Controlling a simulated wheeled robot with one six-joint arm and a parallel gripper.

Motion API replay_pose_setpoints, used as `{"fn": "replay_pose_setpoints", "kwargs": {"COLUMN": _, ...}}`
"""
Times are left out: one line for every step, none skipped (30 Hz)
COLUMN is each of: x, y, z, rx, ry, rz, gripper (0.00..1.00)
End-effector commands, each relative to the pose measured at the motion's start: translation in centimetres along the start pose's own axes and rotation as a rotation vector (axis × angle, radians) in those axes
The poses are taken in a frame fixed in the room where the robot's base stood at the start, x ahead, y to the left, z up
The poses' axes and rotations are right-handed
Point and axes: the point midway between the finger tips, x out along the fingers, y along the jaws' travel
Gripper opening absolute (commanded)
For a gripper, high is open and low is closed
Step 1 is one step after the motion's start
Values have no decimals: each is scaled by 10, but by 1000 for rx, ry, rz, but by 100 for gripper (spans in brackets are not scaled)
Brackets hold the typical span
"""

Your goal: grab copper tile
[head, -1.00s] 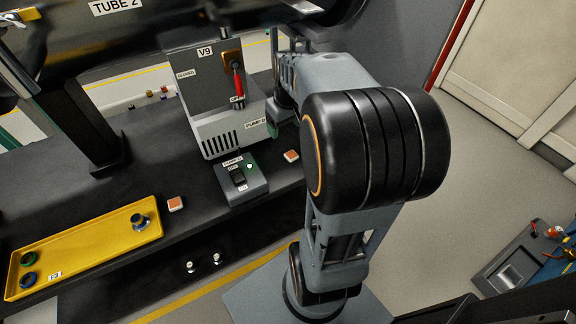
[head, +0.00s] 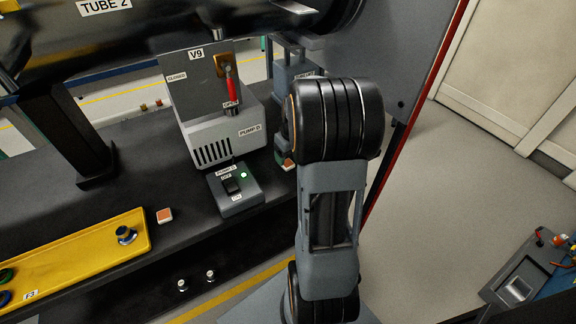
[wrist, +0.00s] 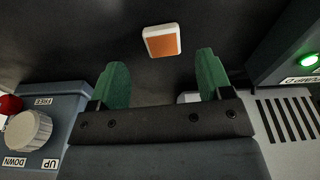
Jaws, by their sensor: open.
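A copper tile (wrist: 162,42), an orange-brown square with a pale rim, lies on the dark bench top in the wrist view. It sits beyond my gripper (wrist: 161,78), between the lines of the two green fingertips, with a gap to them. My gripper is open and empty. In the head view, a tile (head: 288,164) shows partly behind my arm, right of the pump switch box, and appears to be the same one. My fingers are mostly hidden there by the arm. A second similar tile (head: 164,215) lies further left, beside the yellow tray.
The pump switch box (head: 234,188) with a lit green lamp stands close to the right tile. The vented V9 pump unit (head: 222,137) stands behind it. A box with a knob (wrist: 30,132) is at left in the wrist view. The yellow tray (head: 75,262) holds round parts.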

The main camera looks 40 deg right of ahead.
Motion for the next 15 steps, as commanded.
{"fn": "replay_pose_setpoints", "kwargs": {"x": 10, "y": -2, "z": 0, "rx": -1, "ry": -4, "rz": -3, "gripper": 72}}
{"fn": "replay_pose_setpoints", "kwargs": {"x": 14, "y": -3, "z": 0, "rx": -1, "ry": -4, "rz": -3, "gripper": 72}}
{"fn": "replay_pose_setpoints", "kwargs": {"x": 20, "y": -4, "z": 0, "rx": -1, "ry": -4, "rz": -2, "gripper": 72}}
{"fn": "replay_pose_setpoints", "kwargs": {"x": 24, "y": -4, "z": 0, "rx": 0, "ry": -4, "rz": -3, "gripper": 72}}
{"fn": "replay_pose_setpoints", "kwargs": {"x": 27, "y": -4, "z": 0, "rx": 1, "ry": -4, "rz": -2, "gripper": 72}}
{"fn": "replay_pose_setpoints", "kwargs": {"x": 31, "y": -4, "z": -1, "rx": 1, "ry": -3, "rz": -2, "gripper": 72}}
{"fn": "replay_pose_setpoints", "kwargs": {"x": 34, "y": -4, "z": -1, "rx": 1, "ry": -3, "rz": -2, "gripper": 72}}
{"fn": "replay_pose_setpoints", "kwargs": {"x": 36, "y": -4, "z": 0, "rx": 1, "ry": -3, "rz": -2, "gripper": 72}}
{"fn": "replay_pose_setpoints", "kwargs": {"x": 38, "y": -4, "z": -1, "rx": 1, "ry": -3, "rz": -2, "gripper": 72}}
{"fn": "replay_pose_setpoints", "kwargs": {"x": 40, "y": -4, "z": -1, "rx": 1, "ry": -3, "rz": -1, "gripper": 72}}
{"fn": "replay_pose_setpoints", "kwargs": {"x": 40, "y": -4, "z": -1, "rx": 0, "ry": -2, "rz": -1, "gripper": 72}}
{"fn": "replay_pose_setpoints", "kwargs": {"x": 41, "y": -4, "z": -1, "rx": 0, "ry": -1, "rz": -1, "gripper": 72}}
{"fn": "replay_pose_setpoints", "kwargs": {"x": 41, "y": -4, "z": -1, "rx": 0, "ry": -1, "rz": 0, "gripper": 72}}
{"fn": "replay_pose_setpoints", "kwargs": {"x": 41, "y": -4, "z": -1, "rx": 0, "ry": -1, "rz": 0, "gripper": 72}}
{"fn": "replay_pose_setpoints", "kwargs": {"x": 41, "y": -4, "z": -1, "rx": 0, "ry": -1, "rz": 0, "gripper": 72}}
